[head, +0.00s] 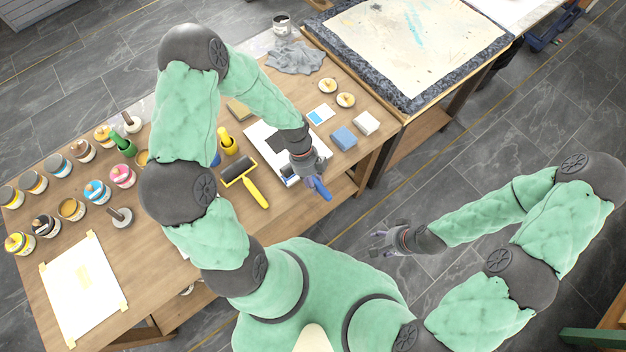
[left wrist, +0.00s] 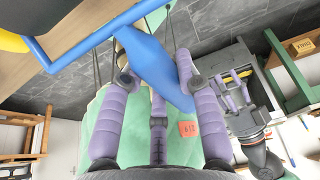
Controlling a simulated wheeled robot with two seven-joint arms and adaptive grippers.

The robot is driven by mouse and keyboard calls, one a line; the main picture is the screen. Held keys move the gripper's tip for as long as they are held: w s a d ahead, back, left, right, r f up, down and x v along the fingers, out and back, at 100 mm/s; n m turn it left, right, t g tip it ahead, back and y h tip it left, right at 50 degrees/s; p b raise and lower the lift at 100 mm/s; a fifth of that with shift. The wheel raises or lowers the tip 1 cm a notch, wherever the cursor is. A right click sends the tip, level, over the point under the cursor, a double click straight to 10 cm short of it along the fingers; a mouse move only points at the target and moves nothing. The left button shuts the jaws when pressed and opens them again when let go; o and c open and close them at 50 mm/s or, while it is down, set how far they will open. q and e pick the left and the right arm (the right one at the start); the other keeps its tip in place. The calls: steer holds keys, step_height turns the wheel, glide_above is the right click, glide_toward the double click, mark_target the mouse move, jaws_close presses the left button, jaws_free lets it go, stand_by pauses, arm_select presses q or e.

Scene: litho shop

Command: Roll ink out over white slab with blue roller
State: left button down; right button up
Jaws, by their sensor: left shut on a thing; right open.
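The white slab (head: 258,132) lies on the wooden table, with a dark ink patch (head: 278,142) on it; my left arm hides part of both. My left gripper (head: 314,174) is above the slab's near right edge, shut on the blue roller's handle (head: 321,189). In the left wrist view, the blue handle (left wrist: 155,68) lies between the fingers and its blue frame rod runs to the upper left. The roller's barrel is mostly hidden, so I cannot tell whether it touches the slab. My right gripper (head: 380,244) is open and empty over the floor, away from the table.
A yellow-handled black roller (head: 240,170) lies left of the slab. A blue block (head: 344,138) and a white block (head: 366,123) are to its right. Several ink tins (head: 97,190) crowd the table's left.

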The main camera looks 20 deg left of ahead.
arm_select(q)
steer(key=w+a, duration=0.3)
steer(key=a, duration=0.4)
steer(key=w+a+b, duration=0.1)
steer(key=w+a, duration=0.3)
steer(key=a, duration=0.3)
steer(key=w+a+b, duration=0.1)
steer(key=w+a, duration=0.3)
steer(key=a, duration=0.3)
steer(key=shift+f+b, duration=0.5)
steer(key=shift+b, duration=0.15)
steer(key=shift+f+b, duration=0.45)
steer(key=shift+f, duration=0.15)
steer(key=shift+d, duration=0.1)
